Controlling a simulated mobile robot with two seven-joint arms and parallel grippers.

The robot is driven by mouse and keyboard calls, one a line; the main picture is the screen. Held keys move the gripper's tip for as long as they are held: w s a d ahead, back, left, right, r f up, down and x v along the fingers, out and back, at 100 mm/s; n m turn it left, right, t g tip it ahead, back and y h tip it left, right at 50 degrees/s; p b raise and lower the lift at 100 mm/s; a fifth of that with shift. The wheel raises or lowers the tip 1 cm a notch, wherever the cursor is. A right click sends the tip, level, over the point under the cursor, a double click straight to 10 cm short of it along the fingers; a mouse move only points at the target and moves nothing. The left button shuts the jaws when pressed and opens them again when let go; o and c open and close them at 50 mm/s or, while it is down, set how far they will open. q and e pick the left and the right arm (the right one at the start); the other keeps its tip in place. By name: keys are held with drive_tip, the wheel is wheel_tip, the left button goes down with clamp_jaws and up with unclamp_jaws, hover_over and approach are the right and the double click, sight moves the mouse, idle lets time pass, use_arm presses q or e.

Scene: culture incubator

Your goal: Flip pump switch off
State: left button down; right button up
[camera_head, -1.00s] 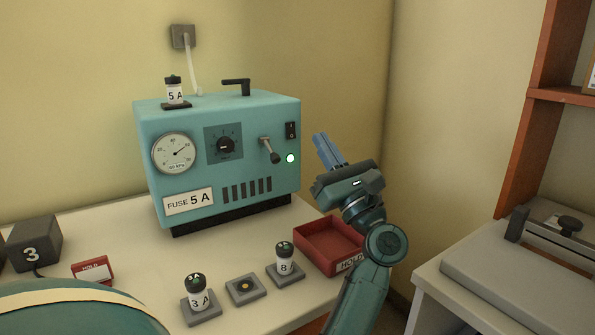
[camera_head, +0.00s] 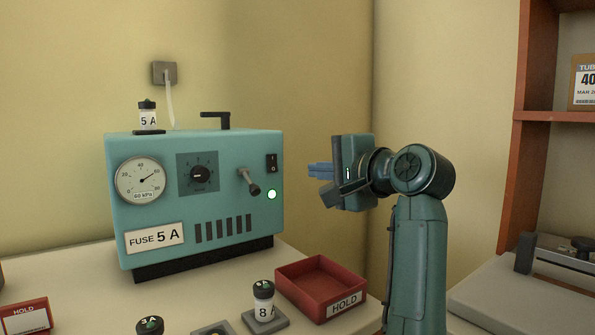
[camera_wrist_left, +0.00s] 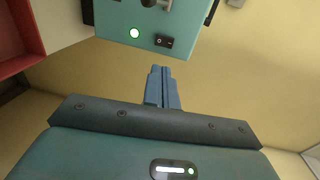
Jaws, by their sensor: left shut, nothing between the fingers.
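The teal pump box (camera_head: 215,212) stands on the bench with its front facing me. A black rocker switch (camera_head: 271,163) is at the upper right of its front and also shows in the left wrist view (camera_wrist_left: 164,42). Below it a round lamp (camera_head: 271,194) glows green. A lever with a dark knob (camera_head: 249,182) is left of the lamp. My left gripper (camera_head: 310,171) is shut and empty, right of the box, its blue fingers pointing left at about switch height. In the left wrist view its fingertips (camera_wrist_left: 160,68) are apart from the box. My right gripper is not in view.
A red HOLD tray (camera_head: 296,291) is on the bench below my left gripper. A fuse marked 8 (camera_head: 263,303) stands left of it. Another fuse marked 5 A (camera_head: 147,118) stands on the box, beside a black handle (camera_head: 218,118). Shelving is at the right.

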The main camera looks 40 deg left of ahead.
sight(272, 168)
use_arm(q)
drive_tip(key=x, duration=1.3)
drive_tip(key=shift+a, duration=0.15)
drive_tip(key=shift+a+f+b, duration=0.1)
drive_tip(key=shift+b, duration=0.2)
